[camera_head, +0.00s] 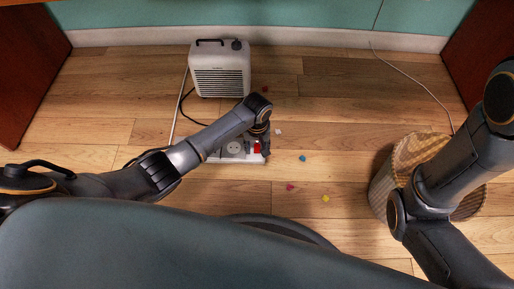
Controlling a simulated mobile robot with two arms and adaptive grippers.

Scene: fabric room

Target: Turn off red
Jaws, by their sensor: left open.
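A white power strip (236,159) lies on the wooden floor, with a socket in its top. A small red switch (257,147) shows at its right end. My left gripper (261,149) is over this end, pointing down, with its fingers around or just above the red switch. It is open, and it partly hides the switch and the strip. I cannot tell whether a finger touches the switch. My right arm shows at the right, but its gripper is not in view.
A white heater (220,75) stands behind the strip, with a dark cable running down. A woven basket (382,185) stands at the right, partly behind my right arm. Small coloured bits, such as a blue one (302,158) and a yellow one (326,198), lie on open floor.

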